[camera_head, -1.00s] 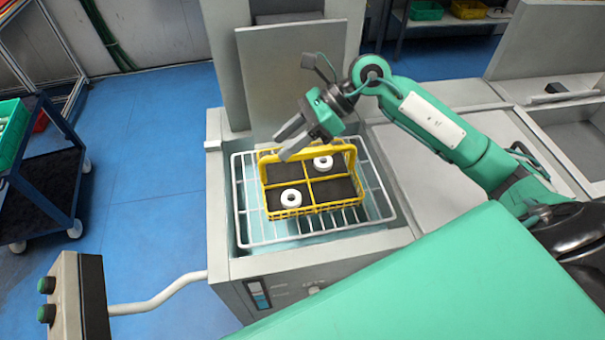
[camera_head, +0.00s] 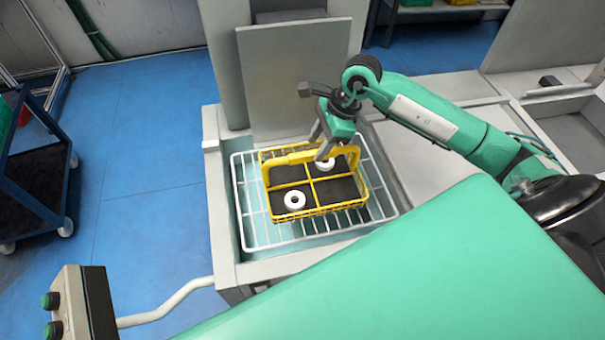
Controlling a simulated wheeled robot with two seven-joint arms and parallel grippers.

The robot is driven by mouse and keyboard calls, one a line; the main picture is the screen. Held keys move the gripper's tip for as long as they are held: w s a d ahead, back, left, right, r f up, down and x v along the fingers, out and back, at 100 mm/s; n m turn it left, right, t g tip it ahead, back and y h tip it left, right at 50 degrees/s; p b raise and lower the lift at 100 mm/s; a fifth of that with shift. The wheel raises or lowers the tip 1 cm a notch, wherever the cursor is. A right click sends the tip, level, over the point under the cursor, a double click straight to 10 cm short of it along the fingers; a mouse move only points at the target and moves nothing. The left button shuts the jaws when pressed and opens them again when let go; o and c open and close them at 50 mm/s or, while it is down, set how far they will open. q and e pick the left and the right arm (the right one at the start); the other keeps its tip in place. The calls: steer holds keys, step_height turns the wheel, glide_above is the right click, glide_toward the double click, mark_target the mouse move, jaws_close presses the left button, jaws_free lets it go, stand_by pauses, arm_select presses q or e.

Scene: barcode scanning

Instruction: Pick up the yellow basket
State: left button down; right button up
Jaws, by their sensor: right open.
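The yellow basket (camera_head: 312,209) sits on a white wire rack (camera_head: 283,240) in the recessed top of a grey machine. It has a raised handle bar (camera_head: 285,158) across it and a dark lining split by yellow dividers. One white ring (camera_head: 294,200) lies in its front left compartment and another white ring (camera_head: 325,165) in a back right one. My right gripper (camera_head: 318,148) is open and points down at the right part of the handle. Its fingers appear to be on either side of the bar; contact is unclear. My left gripper is not in view.
An upright grey panel (camera_head: 292,85) stands right behind the rack. A control box with green buttons (camera_head: 80,305) is at the lower left on a white bent pipe. A blue cart (camera_head: 35,170) stands at the left. A grey open bin (camera_head: 575,130) is at the far right.

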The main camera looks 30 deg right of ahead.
mark_target(313, 152)
steer(key=shift+f, duration=0.15)
steer(key=p+x, duration=0.1)
steer(key=x, duration=0.1)
steer(key=p+x, duration=0.2)
steer(key=shift+s+a, duration=0.2)
steer(key=shift+a, duration=0.15)
steer(key=shift+a+f, duration=0.1)
steer(key=shift+f, duration=0.3)
steer(key=shift+c, duration=0.2)
steer(key=shift+w, duration=0.1)
jaws_close()
